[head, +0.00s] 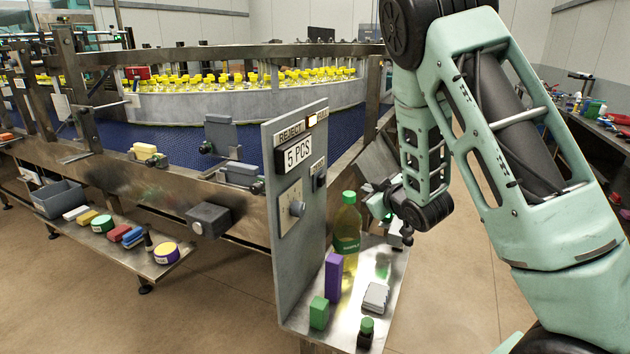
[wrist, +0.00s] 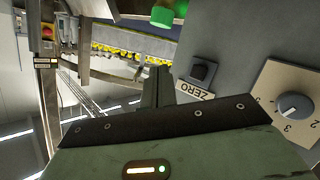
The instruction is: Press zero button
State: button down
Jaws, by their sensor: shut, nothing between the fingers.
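The zero button is a dark square button (wrist: 203,70) on the grey panel (wrist: 240,45), beside a white ZERO label (wrist: 195,90) in the wrist view. In the head view the button (head: 320,181) shows on the panel (head: 270,240), below a small label. My gripper (wrist: 158,72) has its dark fingers together and empty. In the wrist view the fingertips appear left of the button, with a gap between them in the picture; the exact distance is unclear. In the head view my gripper (head: 372,196) is right of the panel, partly hidden by the arm.
A dial (wrist: 294,106) with numbers sits on the same panel. A green-capped bottle (head: 347,240), a purple box (head: 333,278) and small items stand on the shelf below my gripper. A conveyor (head: 180,148) with yellow-capped bottles lies behind the panel.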

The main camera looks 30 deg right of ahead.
aim_at(321, 181)
jog(key=w+a+p, duration=0.1)
jog(key=w+a, duration=0.4)
jog(key=w, duration=0.2)
jog(key=shift+a, duration=0.2)
dwell(0.4)
dwell(1.9)
jog(key=shift+w+a, duration=0.25)
jog(key=shift+w, duration=0.05)
jog(key=shift+w+a, duration=0.35)
jog(key=shift+w, duration=0.05)
dwell(0.9)
jog(key=shift+d, duration=0.1)
jog(key=shift+s+d+b, duration=0.45)
jog(key=shift+s+d, duration=0.05)
jog(key=shift+s, duration=0.25)
